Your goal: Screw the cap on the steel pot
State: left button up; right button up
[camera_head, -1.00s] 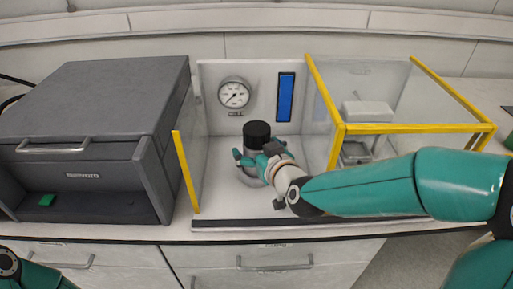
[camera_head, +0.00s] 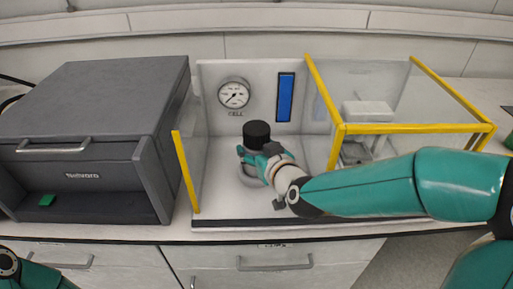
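The black cap (camera_head: 257,132) shows as a dark cylinder at the top of the steel pot (camera_head: 248,178), in the left bay of the bench stand. Whether it is threaded on cannot be told. Most of the pot is hidden behind my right gripper (camera_head: 256,156), which reaches in from the right at the height just below the cap. Its teal fingers lie close around the cap's lower part or the pot's top; contact and grip are unclear. Only part of my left arm (camera_head: 30,272) shows at the lower left corner; its gripper is out of view.
A gauge (camera_head: 234,94) and a blue strip (camera_head: 286,97) are on the back panel. Clear side panels with yellow edges (camera_head: 186,172) bound the bay. A grey oven-like box (camera_head: 95,140) stands left. A balance-like device (camera_head: 367,112) sits in the right bay.

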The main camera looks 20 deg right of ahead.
jog(key=o, duration=0.4)
jog(key=shift+s, duration=0.1)
